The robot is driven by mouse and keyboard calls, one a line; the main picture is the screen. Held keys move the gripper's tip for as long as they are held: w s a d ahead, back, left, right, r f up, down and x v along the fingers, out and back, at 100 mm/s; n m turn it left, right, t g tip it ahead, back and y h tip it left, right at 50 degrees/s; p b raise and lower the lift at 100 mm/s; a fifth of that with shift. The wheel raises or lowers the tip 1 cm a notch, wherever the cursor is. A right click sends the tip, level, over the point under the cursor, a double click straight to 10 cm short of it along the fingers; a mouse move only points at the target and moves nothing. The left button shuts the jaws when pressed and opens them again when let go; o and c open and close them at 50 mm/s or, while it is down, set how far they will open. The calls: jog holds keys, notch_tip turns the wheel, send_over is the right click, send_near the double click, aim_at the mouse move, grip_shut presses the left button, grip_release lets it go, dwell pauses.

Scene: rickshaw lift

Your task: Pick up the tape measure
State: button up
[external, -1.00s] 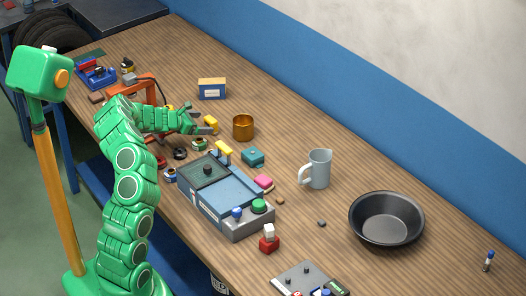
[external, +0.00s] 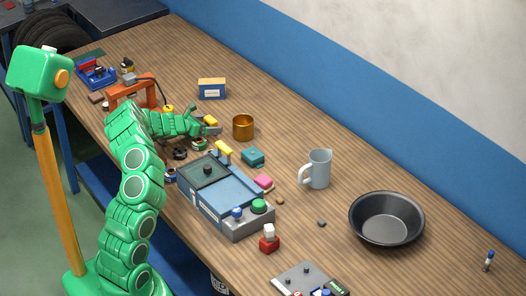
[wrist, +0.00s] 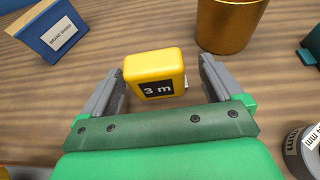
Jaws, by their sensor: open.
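The yellow tape measure (wrist: 154,70) has a black label reading "3 m". In the wrist view it stands on the wooden table between the two grey fingers of my gripper (wrist: 160,85), with a gap on both sides. My gripper is open and its fingers reach along either side of the tape measure. In the external view my gripper (external: 212,128) is low over the table, and the tape measure (external: 210,120) shows only in part there.
A brass cup (external: 243,127) stands just right of the gripper, and a blue and tan box (external: 212,89) stands behind it. A teal block (external: 253,157) and a grey-blue machine (external: 225,195) lie nearer the front. A roll (wrist: 305,150) is close at the wrist view's right.

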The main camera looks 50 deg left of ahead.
aim_at(216, 123)
jog(key=shift+a+x, duration=0.15)
jog(key=shift+x, duration=0.55)
jog(key=shift+a+x, duration=0.15)
jog(key=shift+x, duration=1.35)
jog(key=shift+c, duration=0.4)
jog(key=c, duration=1)
jog(key=shift+c, duration=0.2)
